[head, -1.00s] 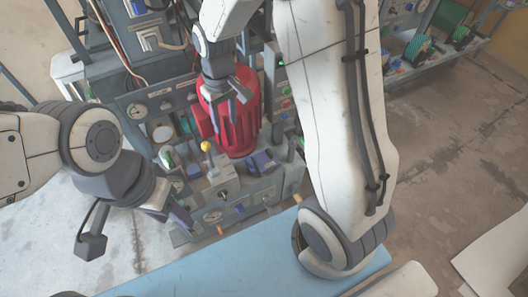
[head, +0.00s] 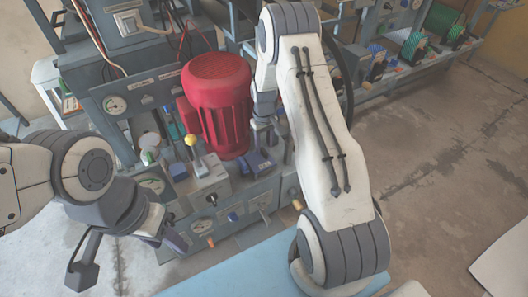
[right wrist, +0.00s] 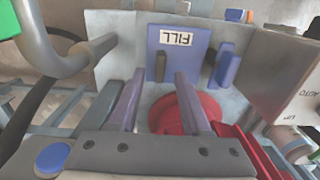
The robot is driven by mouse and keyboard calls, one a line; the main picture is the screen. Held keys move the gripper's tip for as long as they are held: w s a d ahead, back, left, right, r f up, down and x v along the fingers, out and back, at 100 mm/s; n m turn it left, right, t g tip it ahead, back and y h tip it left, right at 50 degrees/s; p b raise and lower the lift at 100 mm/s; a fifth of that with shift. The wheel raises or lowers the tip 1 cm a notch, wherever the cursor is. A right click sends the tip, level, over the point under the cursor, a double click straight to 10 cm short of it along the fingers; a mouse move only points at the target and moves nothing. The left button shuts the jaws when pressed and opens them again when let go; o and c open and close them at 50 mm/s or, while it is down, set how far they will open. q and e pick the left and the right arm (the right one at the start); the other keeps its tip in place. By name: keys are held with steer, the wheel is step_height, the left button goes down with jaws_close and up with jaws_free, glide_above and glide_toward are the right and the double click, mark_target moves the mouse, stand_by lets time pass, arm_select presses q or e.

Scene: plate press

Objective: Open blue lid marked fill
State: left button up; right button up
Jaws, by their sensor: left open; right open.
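The blue lid (right wrist: 178,42) with a white FILL label, upside down in the right wrist view, looks closed on a grey box. A dark handle (right wrist: 160,66) stands out from it. My right gripper (right wrist: 155,82) is open, its fingertips in front of the lid on either side of the handle, with no contact clear. In the head view the right arm largely hides this gripper, and blue parts (head: 258,162) show beside the red motor. My left gripper (head: 165,236) is open and empty, left of the panel's front.
The red motor (head: 218,105) stands close behind the right gripper's work area. A yellow-knobbed lever (head: 191,140) rises from the grey panel. A light blue surface (head: 235,272) lies in front.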

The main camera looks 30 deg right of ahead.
mark_target(264, 151)
steer(key=shift+f+b, duration=0.3)
steer(key=shift+f, duration=1.25)
jaws_close()
